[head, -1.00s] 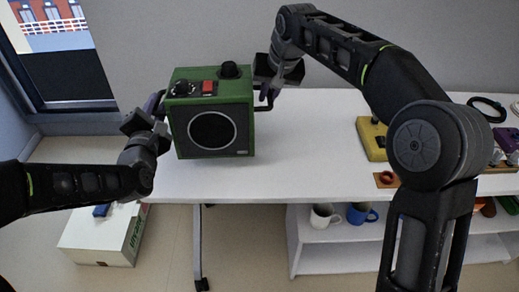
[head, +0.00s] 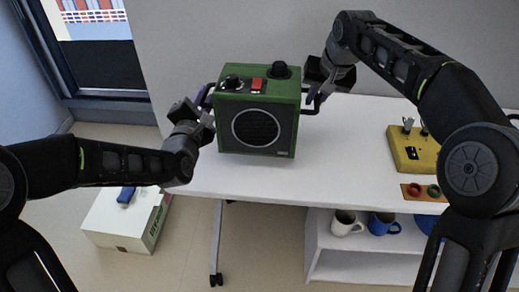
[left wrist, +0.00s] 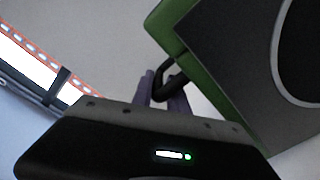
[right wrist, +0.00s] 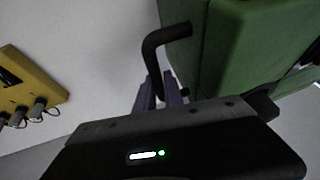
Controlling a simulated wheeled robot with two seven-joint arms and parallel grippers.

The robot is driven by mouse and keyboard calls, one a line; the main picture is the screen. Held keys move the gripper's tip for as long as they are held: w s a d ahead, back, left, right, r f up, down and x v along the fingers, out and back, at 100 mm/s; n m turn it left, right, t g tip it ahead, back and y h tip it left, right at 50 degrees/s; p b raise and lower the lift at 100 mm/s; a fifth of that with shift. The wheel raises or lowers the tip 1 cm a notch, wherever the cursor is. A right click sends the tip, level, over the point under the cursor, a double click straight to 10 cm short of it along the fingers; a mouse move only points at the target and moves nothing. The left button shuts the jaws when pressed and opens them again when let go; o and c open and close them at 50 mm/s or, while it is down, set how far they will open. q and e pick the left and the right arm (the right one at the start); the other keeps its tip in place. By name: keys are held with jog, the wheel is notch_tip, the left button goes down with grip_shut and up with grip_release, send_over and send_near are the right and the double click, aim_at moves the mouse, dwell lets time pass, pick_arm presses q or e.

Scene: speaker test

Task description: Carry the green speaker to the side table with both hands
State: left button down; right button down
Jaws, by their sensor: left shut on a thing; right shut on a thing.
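The green speaker (head: 230,128) has a dark front with a round grille, knobs and a red switch on top, and a black handle on each side. It is upright over the white table (head: 350,140); I cannot tell whether its base touches the top. My left gripper (head: 207,98) is shut on its left handle, also seen in the left wrist view (left wrist: 172,72). My right gripper (head: 312,95) is shut on its right handle, which shows in the right wrist view (right wrist: 165,38). I cannot make out which surface is the side table.
A yellow device (head: 425,157) with knobs stands on the table at the right. Below are a white shelf (head: 375,264), a white mug (head: 345,226) and a blue mug (head: 383,226). A white box (head: 115,228) with a blue item (head: 126,195) on it sits on the floor at left.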

pick_arm(q)
jog(key=shift+w+a, duration=0.1)
jog(key=shift+a, duration=0.2)
pick_arm(e)
jog(key=shift+d+f, duration=0.1)
jog(key=shift+d, duration=0.1)
